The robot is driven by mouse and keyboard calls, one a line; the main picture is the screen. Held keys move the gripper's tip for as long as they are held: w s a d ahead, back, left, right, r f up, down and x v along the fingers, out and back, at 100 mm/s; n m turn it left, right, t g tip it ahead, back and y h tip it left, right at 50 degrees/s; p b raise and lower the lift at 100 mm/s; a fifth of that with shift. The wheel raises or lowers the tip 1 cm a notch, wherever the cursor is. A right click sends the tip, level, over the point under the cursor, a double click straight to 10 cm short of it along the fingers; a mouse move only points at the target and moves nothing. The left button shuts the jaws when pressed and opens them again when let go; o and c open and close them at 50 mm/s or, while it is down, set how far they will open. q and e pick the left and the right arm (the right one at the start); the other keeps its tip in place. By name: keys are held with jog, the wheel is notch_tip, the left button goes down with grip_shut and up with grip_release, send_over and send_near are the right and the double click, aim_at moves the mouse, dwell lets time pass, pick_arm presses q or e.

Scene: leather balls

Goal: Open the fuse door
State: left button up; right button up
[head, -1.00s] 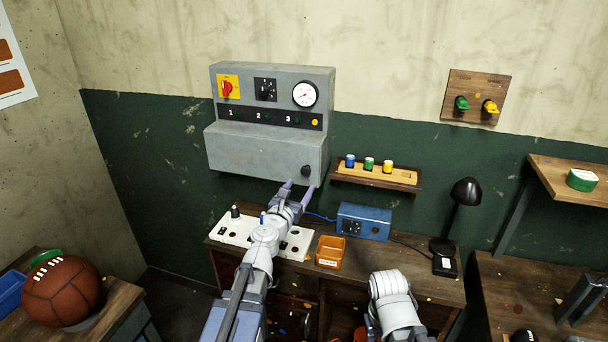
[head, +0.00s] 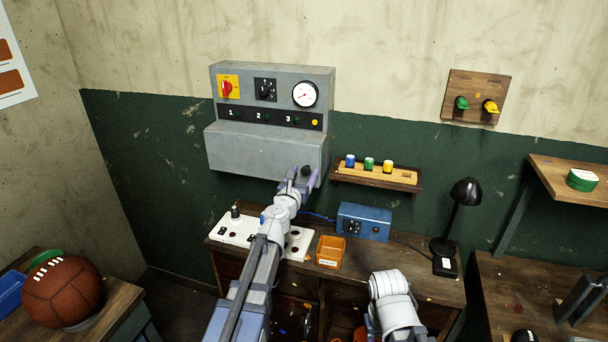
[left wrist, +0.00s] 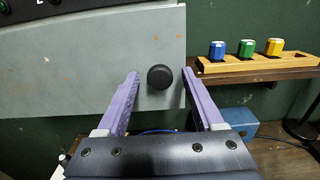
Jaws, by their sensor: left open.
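The fuse door is the grey lower front (head: 250,152) of the grey wall cabinet (head: 270,82), and it is shut. Its round black knob (head: 306,170) sits at the lower right corner and is partly behind my gripper in the head view. In the left wrist view the knob (left wrist: 160,77) stands between and just beyond the fingertips, on the grey door panel (left wrist: 90,65). My left gripper (head: 300,178) is open, with one purple finger on each side of the knob, apart from it. It also shows in the left wrist view (left wrist: 160,82). My right gripper is not seen; only part of my right arm shows.
Right of the door a wooden wall shelf (head: 376,178) holds blue, green and yellow fuses. Below are a white panel (head: 228,228), an orange bin (head: 330,252), a blue box (head: 364,222) and a black lamp (head: 466,192) on the bench.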

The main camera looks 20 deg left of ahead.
pick_arm(q)
jog(key=shift+c, duration=0.3)
grip_shut()
dwell(0.3)
dwell(0.8)
